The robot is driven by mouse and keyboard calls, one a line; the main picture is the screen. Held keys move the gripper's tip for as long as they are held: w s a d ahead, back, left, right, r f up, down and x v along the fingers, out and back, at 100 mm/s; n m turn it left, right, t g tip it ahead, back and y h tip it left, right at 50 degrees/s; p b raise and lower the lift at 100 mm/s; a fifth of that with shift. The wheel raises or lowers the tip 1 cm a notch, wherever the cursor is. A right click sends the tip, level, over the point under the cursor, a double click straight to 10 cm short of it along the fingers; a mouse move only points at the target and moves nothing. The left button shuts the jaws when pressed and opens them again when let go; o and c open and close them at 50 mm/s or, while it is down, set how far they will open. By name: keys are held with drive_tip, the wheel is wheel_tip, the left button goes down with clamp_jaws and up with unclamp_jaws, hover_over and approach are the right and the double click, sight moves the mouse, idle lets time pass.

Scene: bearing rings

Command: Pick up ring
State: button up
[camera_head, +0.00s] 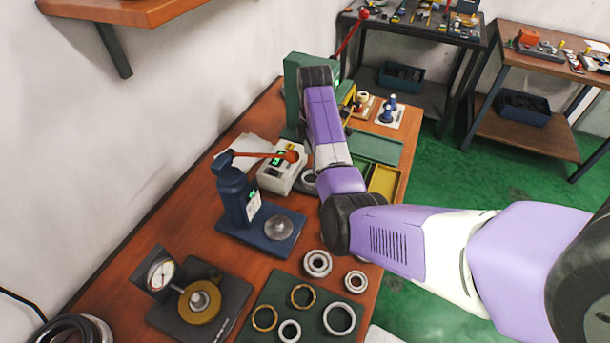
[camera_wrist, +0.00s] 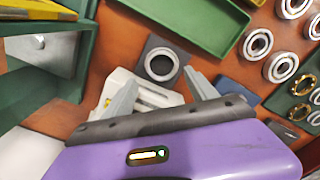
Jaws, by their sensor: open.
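In the wrist view my gripper (camera_wrist: 162,88) is open and empty, its two grey fingers spread apart. A grey ring (camera_wrist: 162,65) lies on a small dark square plate just beyond the fingertips, between them in the picture and not gripped. In the head view this ring (camera_head: 309,179) shows beside the white device, partly hidden by my arm. My gripper cannot be made out in the head view. More rings lie at the table's front: a steel bearing (camera_head: 317,263), a smaller one (camera_head: 355,281), and several steel and brass rings on a dark green mat (camera_head: 268,299).
A white device (camera_head: 276,178) with a green display stands next to the plate, close to my fingers. A blue press (camera_head: 236,192) with a red-handled lever, a dial gauge stand (camera_head: 205,298), a green machine (camera_head: 292,88) and green trays (camera_head: 374,147) surround the spot.

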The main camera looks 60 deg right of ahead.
sight(312, 177)
drive_tip(key=shift+a+f+p, duration=0.2)
drive_tip(key=shift+f+p, duration=0.3)
drive_tip(key=shift+f, duration=3.05)
drive_tip(key=c, duration=1.3)
drive_tip(key=shift+o, duration=0.2)
drive_tip(key=shift+r, duration=0.15)
